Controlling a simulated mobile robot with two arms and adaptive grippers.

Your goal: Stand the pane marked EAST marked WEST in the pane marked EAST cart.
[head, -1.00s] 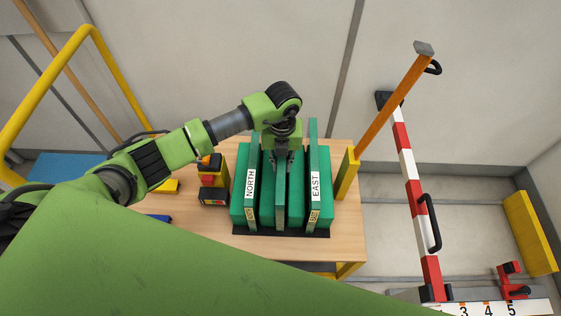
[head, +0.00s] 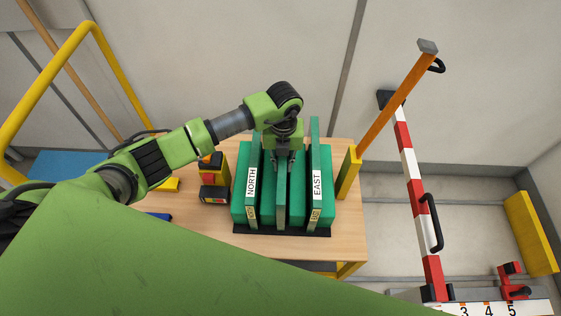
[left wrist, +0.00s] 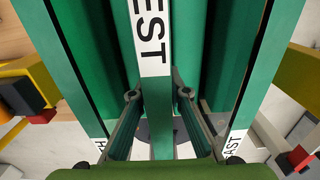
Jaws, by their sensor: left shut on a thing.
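Three green panes stand upright in a green block rack with a dark base (head: 284,232) on the wooden table. The pane marked NORTH (head: 252,208) is on the left and the pane marked EAST (head: 315,205) is on the right. The middle pane (head: 282,208) shows no readable mark in the head view. In the left wrist view its label reads "EST" (left wrist: 154,40), with the first letter cut off. My left gripper (head: 283,163) is shut on this middle pane from above, one finger on each side (left wrist: 158,97). My right gripper is not in view.
Yellow, red and black blocks (head: 214,194) stand left of the rack. A yellow post (head: 347,174) stands close on its right. A red-and-white barrier pole (head: 413,190) and an orange bar (head: 395,105) are farther right. The front table strip (head: 245,243) is bare.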

